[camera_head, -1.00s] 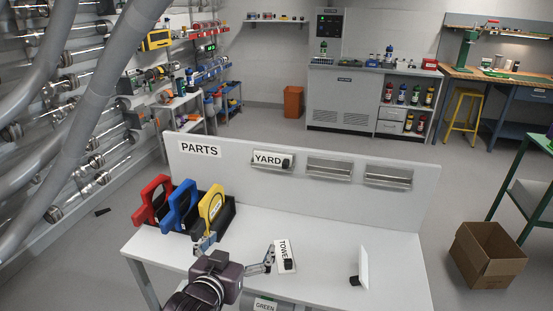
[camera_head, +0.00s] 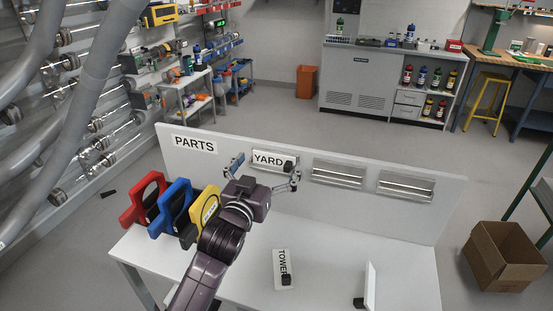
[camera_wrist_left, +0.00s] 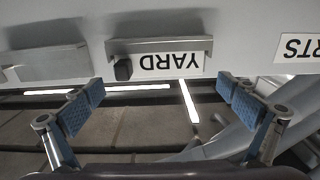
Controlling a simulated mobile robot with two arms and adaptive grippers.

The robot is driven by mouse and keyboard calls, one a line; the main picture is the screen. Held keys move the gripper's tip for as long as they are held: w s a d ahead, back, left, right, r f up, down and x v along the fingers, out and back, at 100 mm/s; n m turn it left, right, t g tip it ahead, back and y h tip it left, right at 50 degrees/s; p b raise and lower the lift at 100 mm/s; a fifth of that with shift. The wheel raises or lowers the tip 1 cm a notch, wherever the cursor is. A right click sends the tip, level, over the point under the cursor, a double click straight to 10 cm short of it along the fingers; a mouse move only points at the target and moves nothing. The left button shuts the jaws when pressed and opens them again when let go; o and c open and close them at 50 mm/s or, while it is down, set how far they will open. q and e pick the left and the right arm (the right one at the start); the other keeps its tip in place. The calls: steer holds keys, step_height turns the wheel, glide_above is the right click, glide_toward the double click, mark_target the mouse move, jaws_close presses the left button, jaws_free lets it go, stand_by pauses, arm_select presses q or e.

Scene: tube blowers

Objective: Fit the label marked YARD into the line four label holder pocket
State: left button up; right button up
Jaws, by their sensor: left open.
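The YARD label (camera_head: 267,159) is a white plate with black letters and a small black block at one end. It sits in the leftmost metal holder pocket on the upright panel. In the left wrist view the YARD label (camera_wrist_left: 180,62) appears upside down. My left gripper (camera_head: 265,174) is open in front of it, its blue-padded fingers spread to either side; nothing is between them. Two more holder pockets to the right, the middle one (camera_head: 339,174) and the far right one (camera_head: 405,187), look empty. I cannot tell which pocket is line four. My right gripper is not in view.
The TOWER label (camera_head: 281,262) lies on the white table, and another white plate (camera_head: 370,284) stands on edge to its right. Red (camera_head: 146,200), blue (camera_head: 175,207) and yellow (camera_head: 206,206) handled pieces stand at the left. A PARTS sign (camera_head: 194,144) is on the panel.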

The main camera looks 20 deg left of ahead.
mark_target(273, 155)
arm_select(q)
steer(key=w, duration=0.3)
steer(key=shift+w, duration=0.35)
steer(key=c, duration=0.9)
steer(key=shift+r, duration=0.1)
steer(key=shift+c, duration=0.7)
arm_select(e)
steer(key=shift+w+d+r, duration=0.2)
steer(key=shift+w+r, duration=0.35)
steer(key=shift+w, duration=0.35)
arm_select(q)
steer(key=shift+r, duration=0.1)
